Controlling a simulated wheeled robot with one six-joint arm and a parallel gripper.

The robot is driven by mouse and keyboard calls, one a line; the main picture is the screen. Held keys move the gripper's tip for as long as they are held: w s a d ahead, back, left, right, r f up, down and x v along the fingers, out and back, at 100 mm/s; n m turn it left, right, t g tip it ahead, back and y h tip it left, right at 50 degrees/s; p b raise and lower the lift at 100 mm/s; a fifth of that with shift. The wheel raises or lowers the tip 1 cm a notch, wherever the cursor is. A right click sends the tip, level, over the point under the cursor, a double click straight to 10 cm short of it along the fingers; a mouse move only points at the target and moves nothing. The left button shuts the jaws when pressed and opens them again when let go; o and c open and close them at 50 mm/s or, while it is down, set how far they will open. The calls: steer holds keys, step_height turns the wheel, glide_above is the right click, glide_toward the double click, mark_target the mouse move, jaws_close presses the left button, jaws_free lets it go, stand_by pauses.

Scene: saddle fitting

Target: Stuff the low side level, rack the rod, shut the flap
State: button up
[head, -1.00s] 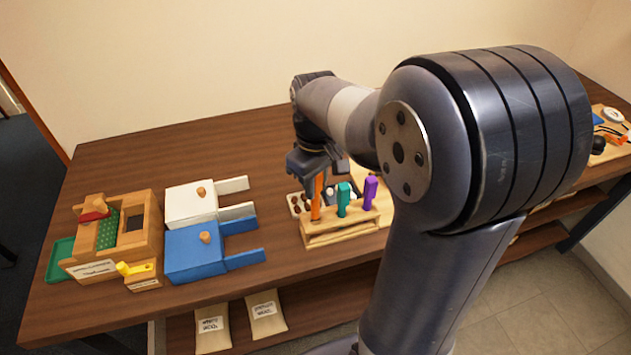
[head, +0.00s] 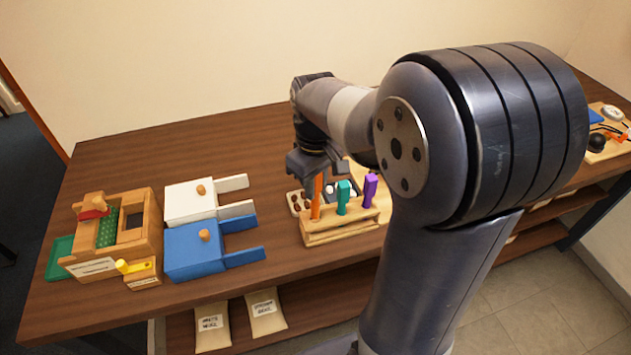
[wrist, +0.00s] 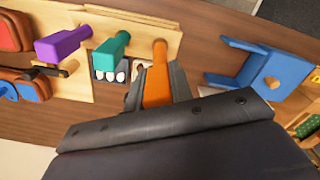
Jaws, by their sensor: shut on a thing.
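My gripper (wrist: 150,88) is shut on the orange handle (wrist: 156,86) of a rod at one end of the wooden rack (head: 340,236). The orange handle (head: 317,196) stands beside a teal handle (head: 343,197) and a purple handle (head: 370,190) in the rack. Whether the orange rod is still seated in its slot I cannot tell. In the wrist view, red-brown leather pieces (wrist: 24,88) lie at the left edge, partly cut off; they may be the saddle. The flap cannot be made out.
A tray (head: 293,205) with brown and white balls sits behind the rack. White (head: 190,203) and blue (head: 193,252) wooden blocks with prongs and a wooden box (head: 150,225) stand left. Bare tabletop lies between blocks and rack. My arm hides the middle right.

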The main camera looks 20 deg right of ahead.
mark_target(315, 201)
steer(key=shift+f+b, duration=1.8)
steer(key=shift+f, duration=1)
steer(key=o, duration=0.9)
steer(key=shift+r, duration=0.1)
step_height(315, 201, up, 11)
steer(key=shift+f, duration=0.15)
